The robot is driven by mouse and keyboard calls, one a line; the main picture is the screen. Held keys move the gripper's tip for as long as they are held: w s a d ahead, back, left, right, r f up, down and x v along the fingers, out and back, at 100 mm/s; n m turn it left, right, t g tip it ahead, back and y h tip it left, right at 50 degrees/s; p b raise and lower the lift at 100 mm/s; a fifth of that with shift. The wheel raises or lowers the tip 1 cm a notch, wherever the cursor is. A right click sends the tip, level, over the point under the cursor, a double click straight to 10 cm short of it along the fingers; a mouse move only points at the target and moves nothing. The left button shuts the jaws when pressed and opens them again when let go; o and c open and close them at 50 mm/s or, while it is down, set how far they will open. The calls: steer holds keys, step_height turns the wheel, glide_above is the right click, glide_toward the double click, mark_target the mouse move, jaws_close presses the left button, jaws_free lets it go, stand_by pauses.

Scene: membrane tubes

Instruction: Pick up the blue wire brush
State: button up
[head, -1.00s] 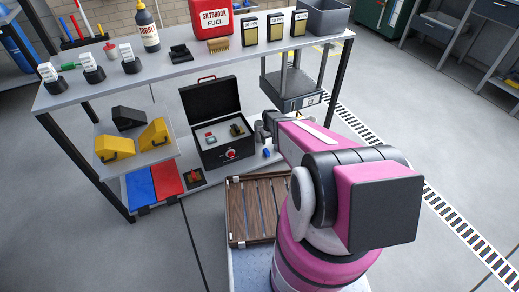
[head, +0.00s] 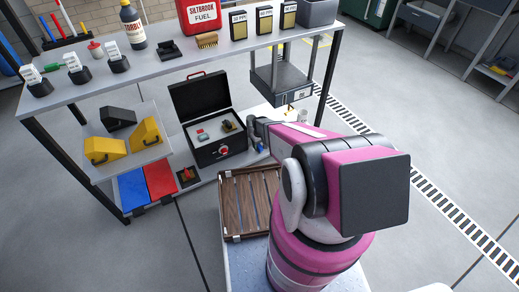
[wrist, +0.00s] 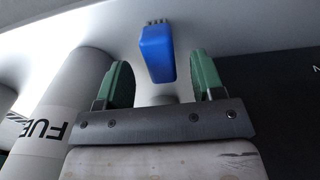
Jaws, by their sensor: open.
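The blue wire brush (wrist: 157,56) shows in the wrist view, its blue body between my fingertips in the picture and short grey bristles at its top end. My gripper (wrist: 158,72) is open, with one green finger on each side of the brush and visible gaps on both sides. I cannot tell how far ahead of the fingers the brush is. In the head view the brush is a small blue patch (head: 260,147) on the lower shelf, right of the black case. My arm hides most of my gripper there.
An open black case (head: 205,128) stands left of the brush. A grey shelf box (head: 280,80) hangs beyond my arm. A pale cylinder with "FUE" lettering (wrist: 62,100) is left of my gripper in the wrist view. A wooden slatted tray (head: 231,200) sits before the shelf.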

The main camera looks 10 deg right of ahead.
step_height(320, 180, down, 3)
steer(key=c, duration=1)
steer(key=shift+s+r, duration=0.1)
steer(key=shift+r, duration=0.75)
step_height(320, 180, up, 3)
steer(key=shift+f, duration=0.2)
steer(key=s+a+r, duration=0.2)
steer(key=a, duration=0.1)
steer(key=s+a+r, duration=0.2)
steer(key=s, duration=0.1)
steer(key=s+a+r, duration=0.2)
steer(key=a, duration=0.1)
steer(key=shift+s+a+r, duration=0.35)
steer(key=shift+r, duration=0.05)
